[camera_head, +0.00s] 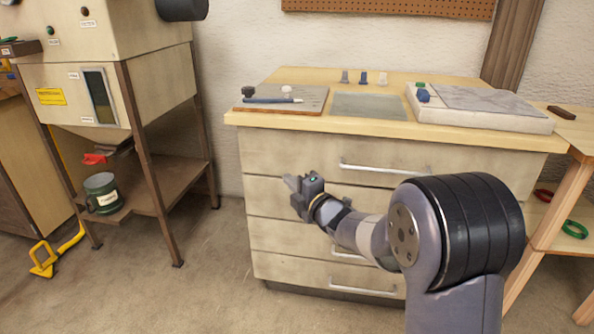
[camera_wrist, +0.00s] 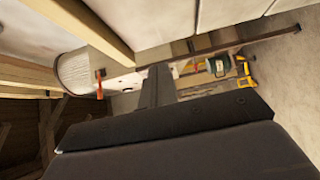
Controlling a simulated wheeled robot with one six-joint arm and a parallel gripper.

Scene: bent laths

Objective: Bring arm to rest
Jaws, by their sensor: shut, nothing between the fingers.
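My arm stretches from the lower right of the head view toward the drawer cabinet. My gripper (camera_head: 291,182) is at its far end, in front of the cabinet's drawer fronts and below the worktop. The gripper is shut and holds nothing. In the wrist view the dark shut fingers (camera_wrist: 157,82) point away from the camera, with no object at their tips. I cannot tell how far the gripper is from the drawer fronts.
The drawer cabinet (camera_head: 290,155) has a worktop with boards and small tools. A wooden stand (camera_head: 545,225) is at right. Floor at front left is clear.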

